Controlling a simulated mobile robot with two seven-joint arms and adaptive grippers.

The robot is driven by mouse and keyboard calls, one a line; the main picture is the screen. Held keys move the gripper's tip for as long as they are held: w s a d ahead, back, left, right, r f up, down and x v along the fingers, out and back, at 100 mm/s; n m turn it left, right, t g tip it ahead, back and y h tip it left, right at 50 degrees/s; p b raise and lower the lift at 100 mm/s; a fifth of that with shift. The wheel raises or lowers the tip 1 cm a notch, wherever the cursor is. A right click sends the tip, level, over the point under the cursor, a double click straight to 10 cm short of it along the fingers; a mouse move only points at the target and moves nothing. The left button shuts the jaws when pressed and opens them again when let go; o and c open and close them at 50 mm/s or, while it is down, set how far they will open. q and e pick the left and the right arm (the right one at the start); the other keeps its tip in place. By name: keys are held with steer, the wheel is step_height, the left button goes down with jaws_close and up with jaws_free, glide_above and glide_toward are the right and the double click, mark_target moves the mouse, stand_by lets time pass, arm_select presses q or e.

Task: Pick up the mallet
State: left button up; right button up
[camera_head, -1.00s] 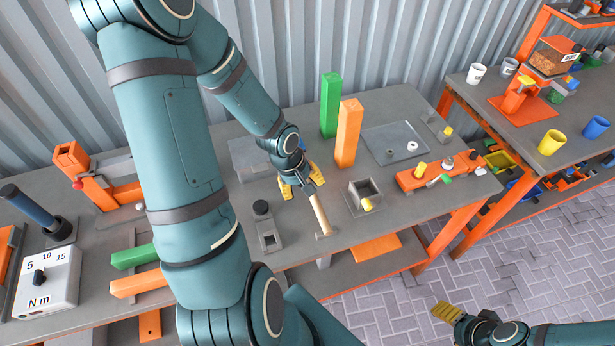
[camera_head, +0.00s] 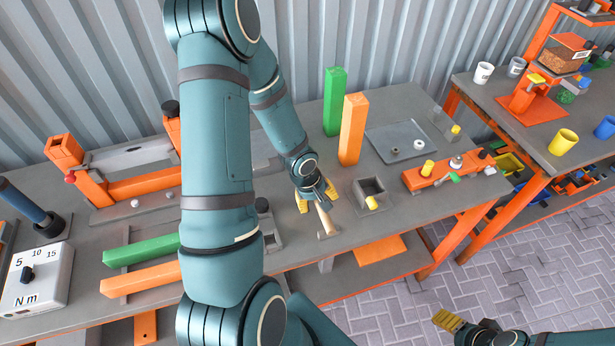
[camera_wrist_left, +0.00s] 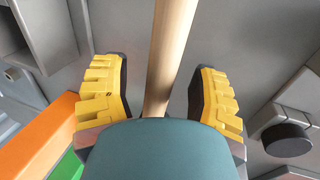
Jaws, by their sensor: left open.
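The mallet (camera_head: 323,216) lies on the grey bench near its front edge. Its pale wooden handle shows; I cannot make out its head clearly. My left gripper (camera_head: 316,197) is over the handle, open, with yellow fingers pointing down. In the left wrist view the handle (camera_wrist_left: 168,55) runs between the two spread fingers of this gripper (camera_wrist_left: 158,95), with a gap on each side. The lower part of the handle is hidden there by my gripper body. My right gripper (camera_head: 447,320) is low at the right, away from the bench; its opening cannot be made out.
A green post (camera_head: 333,100) and an orange post (camera_head: 352,130) stand behind the gripper. A square grey socket block (camera_head: 369,189) is close on the right. A grey tray (camera_head: 401,141) lies farther back. Green (camera_head: 145,249) and orange (camera_head: 140,279) bars lie left.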

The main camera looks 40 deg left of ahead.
arm_select(q)
jaws_close()
steer(key=shift+r, duration=0.1)
steer(key=shift+r, duration=0.1)
